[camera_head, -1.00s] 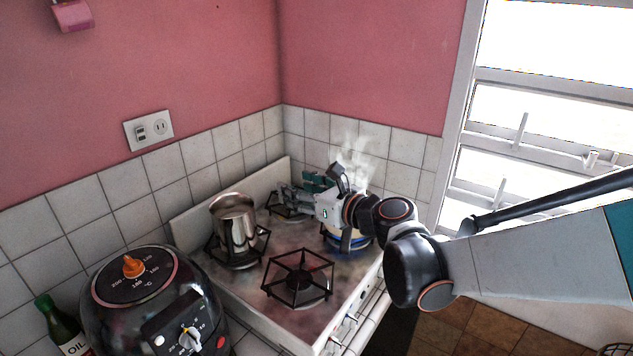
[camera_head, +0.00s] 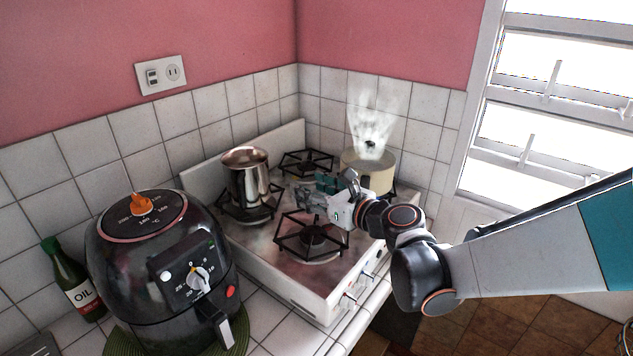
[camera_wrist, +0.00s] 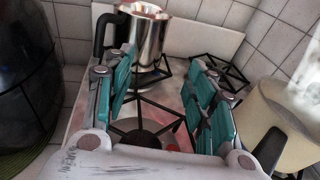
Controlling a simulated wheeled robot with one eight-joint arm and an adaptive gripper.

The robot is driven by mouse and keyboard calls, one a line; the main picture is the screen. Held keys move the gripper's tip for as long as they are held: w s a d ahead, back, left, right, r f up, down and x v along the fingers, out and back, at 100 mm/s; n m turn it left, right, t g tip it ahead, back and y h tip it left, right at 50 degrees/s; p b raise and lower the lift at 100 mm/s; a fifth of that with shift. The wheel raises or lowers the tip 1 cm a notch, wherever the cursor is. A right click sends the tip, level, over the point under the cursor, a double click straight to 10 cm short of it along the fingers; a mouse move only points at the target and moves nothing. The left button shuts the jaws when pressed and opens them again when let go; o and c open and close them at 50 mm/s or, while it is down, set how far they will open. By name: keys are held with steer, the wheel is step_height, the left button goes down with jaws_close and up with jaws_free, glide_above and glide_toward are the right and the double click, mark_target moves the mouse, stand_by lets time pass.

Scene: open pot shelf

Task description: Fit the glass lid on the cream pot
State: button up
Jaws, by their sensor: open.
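The cream pot (camera_head: 372,180) stands on the back right burner, steaming. It also shows at the right edge of the wrist view (camera_wrist: 275,118). A dark knob, apparently that of the glass lid (camera_head: 371,147), shows at the pot's mouth in the head view. The glass is blurred by steam, so I cannot tell whether its rim sits level. My gripper (camera_head: 314,191) is open and empty, left of the pot and apart from it, above the stove. In the wrist view its teal-padded fingers (camera_wrist: 162,85) are spread wide with nothing between them.
A steel jug (camera_head: 247,178) stands on the left burner. The front burner (camera_head: 312,238) and back burner (camera_head: 308,163) are empty. A black air fryer (camera_head: 165,265) and an oil bottle (camera_head: 75,282) stand left of the stove. Tiled walls close off the back.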

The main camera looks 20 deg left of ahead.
step_height(320, 180, down, 6)
steer(key=b, duration=0.3)
steer(key=shift+f+b, duration=0.2)
steer(key=shift+b, duration=0.2)
steer(key=shift+d+f, duration=0.1)
steer(key=shift+d, duration=0.15)
steer(key=p+v, duration=0.2)
steer(key=v, duration=0.7)
steer(key=shift+s+p, duration=0.25)
steer(key=shift+p, duration=0.1)
